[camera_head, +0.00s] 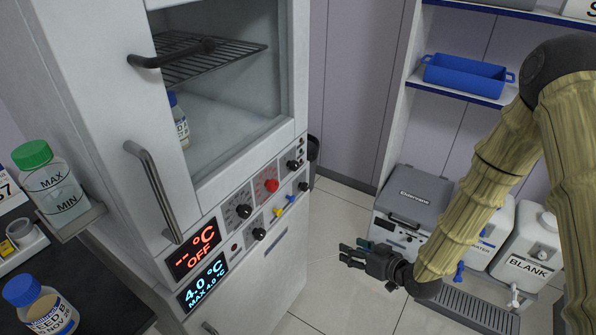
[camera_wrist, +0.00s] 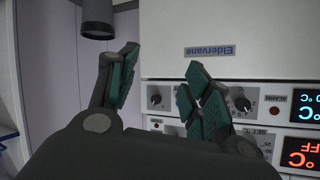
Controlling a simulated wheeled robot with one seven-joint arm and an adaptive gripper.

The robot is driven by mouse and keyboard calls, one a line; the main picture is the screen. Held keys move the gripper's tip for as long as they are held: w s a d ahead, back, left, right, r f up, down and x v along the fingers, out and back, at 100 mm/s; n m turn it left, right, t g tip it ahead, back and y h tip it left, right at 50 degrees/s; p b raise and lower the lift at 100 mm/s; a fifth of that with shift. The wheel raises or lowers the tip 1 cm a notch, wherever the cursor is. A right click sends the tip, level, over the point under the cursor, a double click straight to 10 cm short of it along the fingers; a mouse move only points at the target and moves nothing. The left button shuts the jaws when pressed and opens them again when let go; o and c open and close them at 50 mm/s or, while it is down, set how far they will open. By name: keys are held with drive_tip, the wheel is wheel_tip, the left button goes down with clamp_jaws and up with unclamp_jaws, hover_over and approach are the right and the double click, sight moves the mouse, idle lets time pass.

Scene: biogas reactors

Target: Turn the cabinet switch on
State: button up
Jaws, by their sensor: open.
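The white cabinet (camera_head: 100,90) stands at the left in the head view, with a control panel (camera_head: 250,205) low on its front. Its upper display (camera_head: 194,250) reads OFF in red. The lower display (camera_head: 203,284) reads 4.0 °C in cyan. The panel carries a red knob (camera_head: 271,186), black knobs (camera_head: 240,211) and small yellow (camera_head: 291,198) and blue (camera_head: 278,211) controls. I cannot tell which is the cabinet switch. My gripper (camera_head: 353,252) is open and empty, right of the panel and apart from it. In the wrist view my fingers (camera_wrist: 163,62) partly hide the panel, which appears upside down.
Bottles stand at the left, one with a green lid (camera_head: 52,185) and one with a blue lid (camera_head: 44,305). A grey Eldervane box (camera_head: 415,192) and white canisters (camera_head: 530,245) stand at the right. A blue tray (camera_head: 465,76) is on a shelf.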

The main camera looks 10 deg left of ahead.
drive_tip(key=w+a+r+n+y, duration=0.4)
drive_tip(key=w+a+r, duration=0.15)
drive_tip(key=r, duration=0.45)
drive_tip(key=n+g+y, duration=0.2)
drive_tip(key=n+y, duration=0.1)
approach(297, 168)
drive_tip(key=x, duration=0.9)
drive_tip(key=shift+a+r+p, duration=0.1)
drive_tip(key=shift+a+p, duration=0.1)
drive_tip(key=shift+p, duration=0.15)
drive_tip(key=shift+c, duration=0.3)
drive_tip(key=c, duration=1)
